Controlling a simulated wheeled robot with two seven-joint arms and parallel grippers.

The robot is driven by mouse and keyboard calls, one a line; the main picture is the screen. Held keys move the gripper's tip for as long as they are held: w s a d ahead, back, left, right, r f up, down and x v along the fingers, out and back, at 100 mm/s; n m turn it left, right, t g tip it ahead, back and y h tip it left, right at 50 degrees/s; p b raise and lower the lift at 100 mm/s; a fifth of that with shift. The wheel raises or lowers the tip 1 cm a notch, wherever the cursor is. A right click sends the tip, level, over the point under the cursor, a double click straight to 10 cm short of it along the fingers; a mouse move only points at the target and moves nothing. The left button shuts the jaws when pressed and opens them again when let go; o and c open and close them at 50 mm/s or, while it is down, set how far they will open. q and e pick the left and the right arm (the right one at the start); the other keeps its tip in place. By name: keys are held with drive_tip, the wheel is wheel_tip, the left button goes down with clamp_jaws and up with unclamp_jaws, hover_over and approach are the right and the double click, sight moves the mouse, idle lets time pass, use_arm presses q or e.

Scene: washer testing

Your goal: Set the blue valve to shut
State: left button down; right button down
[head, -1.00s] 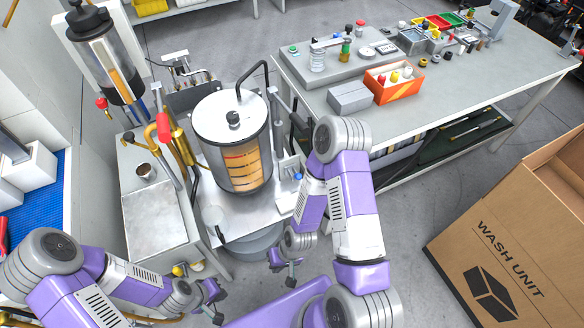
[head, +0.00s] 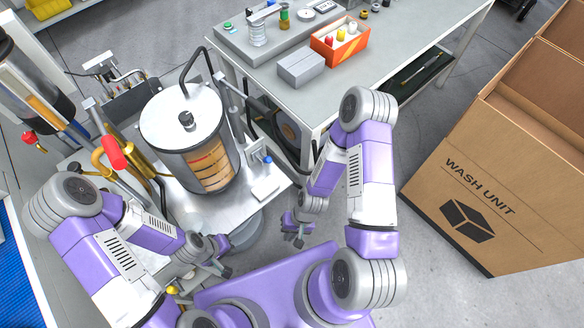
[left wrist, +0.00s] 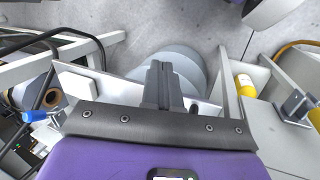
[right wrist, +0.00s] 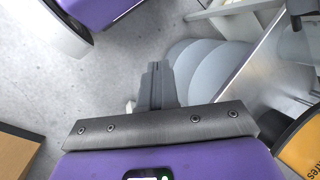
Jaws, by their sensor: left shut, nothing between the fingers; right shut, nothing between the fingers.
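A small blue valve knob (head: 267,159) sits on a fitting beside the right side of the large steel-and-glass cylinder (head: 190,140). In the left wrist view a blue knob (left wrist: 35,116) shows at the left edge, on a short stem. My left gripper (head: 224,270) is shut and empty, low in front of the cylinder's stand and apart from the knob. My right gripper (head: 299,241) is shut and empty, below and right of the knob, apart from it. The knob does not show in the right wrist view.
A red-handled lever (head: 115,153) stands left of the cylinder. A grey workbench (head: 400,62) with an orange bin (head: 340,48) is at the back. A cardboard box (head: 490,205) stands at right. Floor between bench and box is clear.

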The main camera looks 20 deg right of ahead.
wheel_tip(320, 180, down, 4)
drive_tip(key=s+a+m+g+y, duration=0.1)
drive_tip(key=s+m+g+y, duration=0.1)
drive_tip(key=m+g+y, duration=0.15)
drive_tip(key=m+t+y+b, duration=0.1)
drive_tip(key=m+t+y, duration=0.3)
drive_tip(key=m+t, duration=1.85)
approach(266, 160)
drive_tip(key=shift+n+t, duration=0.6)
drive_tip(key=shift+n, duration=0.1)
drive_tip(key=w, duration=0.1)
drive_tip(key=w+a, duration=0.1)
drive_tip(key=w, duration=0.1)
drive_tip(key=w+a, duration=0.1)
drive_tip(key=shift+w+a+r+b, duration=0.2)
drive_tip(key=shift+w+b, duration=0.1)
drive_tip(key=shift+b, duration=0.1)
